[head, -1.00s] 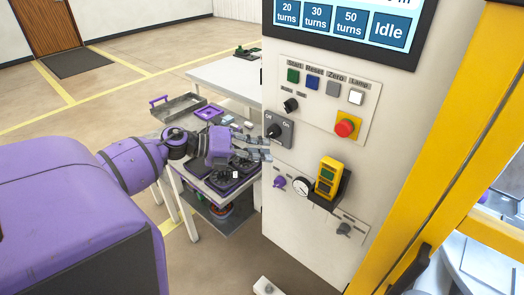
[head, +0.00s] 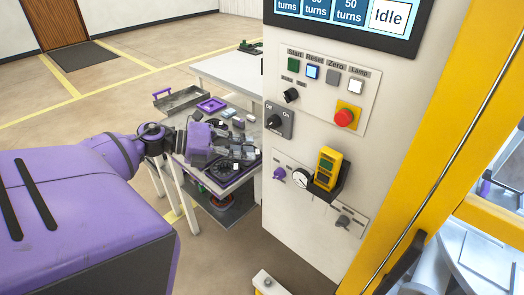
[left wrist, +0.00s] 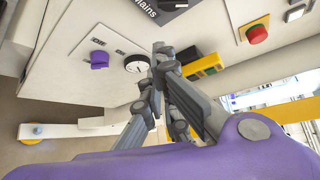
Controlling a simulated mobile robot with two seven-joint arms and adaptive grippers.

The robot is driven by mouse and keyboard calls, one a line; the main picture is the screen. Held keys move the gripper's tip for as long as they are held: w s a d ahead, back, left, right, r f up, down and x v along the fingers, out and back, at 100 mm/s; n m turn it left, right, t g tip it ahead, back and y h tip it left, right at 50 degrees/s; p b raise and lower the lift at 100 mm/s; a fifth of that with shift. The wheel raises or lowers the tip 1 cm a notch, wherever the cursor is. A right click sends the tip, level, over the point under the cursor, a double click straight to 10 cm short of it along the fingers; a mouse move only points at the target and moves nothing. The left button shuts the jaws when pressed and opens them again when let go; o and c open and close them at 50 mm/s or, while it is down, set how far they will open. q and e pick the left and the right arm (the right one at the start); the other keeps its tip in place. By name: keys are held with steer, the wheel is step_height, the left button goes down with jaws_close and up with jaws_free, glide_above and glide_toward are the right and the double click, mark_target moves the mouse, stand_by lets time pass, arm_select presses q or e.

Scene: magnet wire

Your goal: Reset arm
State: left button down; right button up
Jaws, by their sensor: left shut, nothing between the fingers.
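My left gripper (head: 243,155) is shut and empty in the head view, above the side table and left of the machine cabinet. In the left wrist view its fingers (left wrist: 162,52) are together, with the cabinet face behind them. The Reset button (head: 312,72) is blue with a bright lit rim, in the row between the green Start button (head: 293,65) and the grey Zero button (head: 334,76). The gripper is apart from the button, below and left of it. The screen (head: 345,18) shows a white Idle tile. My right gripper is not in view.
A red stop button (head: 344,117), an Off/On switch (head: 275,121), a purple knob (head: 279,173), a gauge (head: 301,178) and a yellow handheld unit (head: 326,168) are on the cabinet. A yellow frame (head: 440,150) stands at right.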

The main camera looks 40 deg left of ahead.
arm_select(q)
steer(key=shift+s+a+r, duration=0.25)
steer(key=shift+s+r, duration=0.05)
steer(key=shift+s, duration=0.2)
steer(key=shift+s+a+r, duration=0.2)
steer(key=shift+s+r, duration=0.1)
steer(key=shift+s, duration=0.2)
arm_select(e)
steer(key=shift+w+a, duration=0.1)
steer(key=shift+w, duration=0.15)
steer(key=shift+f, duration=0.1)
